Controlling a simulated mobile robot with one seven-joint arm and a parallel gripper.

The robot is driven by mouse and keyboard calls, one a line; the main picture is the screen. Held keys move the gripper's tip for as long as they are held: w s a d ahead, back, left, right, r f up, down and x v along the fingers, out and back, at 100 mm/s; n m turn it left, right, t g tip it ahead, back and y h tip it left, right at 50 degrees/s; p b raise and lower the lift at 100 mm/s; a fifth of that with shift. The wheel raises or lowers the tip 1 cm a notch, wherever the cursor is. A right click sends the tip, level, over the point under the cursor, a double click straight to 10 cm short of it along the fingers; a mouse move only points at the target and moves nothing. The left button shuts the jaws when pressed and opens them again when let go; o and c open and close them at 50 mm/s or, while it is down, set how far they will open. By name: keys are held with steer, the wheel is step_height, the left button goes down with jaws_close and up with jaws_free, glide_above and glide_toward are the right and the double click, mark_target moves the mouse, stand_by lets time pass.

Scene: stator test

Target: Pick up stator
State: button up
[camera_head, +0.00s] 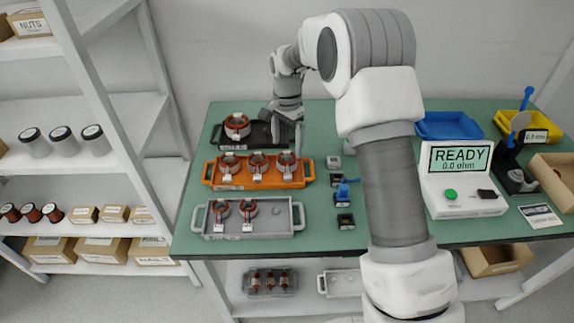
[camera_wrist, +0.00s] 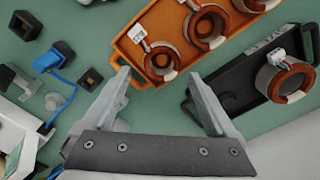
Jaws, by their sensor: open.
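Several stators with copper-coloured windings and white tags lie in trays on the green table. One stator (camera_head: 237,126) is in the black tray (camera_head: 262,141) at the back. It also shows in the wrist view (camera_wrist: 284,80). Three are in the orange tray (camera_head: 212,183), including the right one (camera_head: 286,161), which shows nearest my fingers in the wrist view (camera_wrist: 160,65). Two are in the grey tray (camera_head: 275,221), including the left one (camera_head: 220,209). My gripper (camera_head: 288,138) is open and empty, above the right ends of the black and orange trays. In the wrist view its fingertips (camera_wrist: 161,77) are apart.
Small dark blocks and a blue part (camera_head: 343,191) lie right of the trays. A tester reading READY (camera_head: 461,180), a blue bin (camera_head: 447,126) and a yellow bin (camera_head: 537,134) stand on the right. A white shelf unit (camera_head: 130,120) flanks the table on the left.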

mark_target(286, 160)
steer(key=f, duration=0.7)
steer(key=shift+a+f, duration=0.15)
steer(key=shift+a, duration=0.05)
steer(key=shift+c, duration=0.2)
steer(key=shift+w, duration=0.1)
jaws_close()
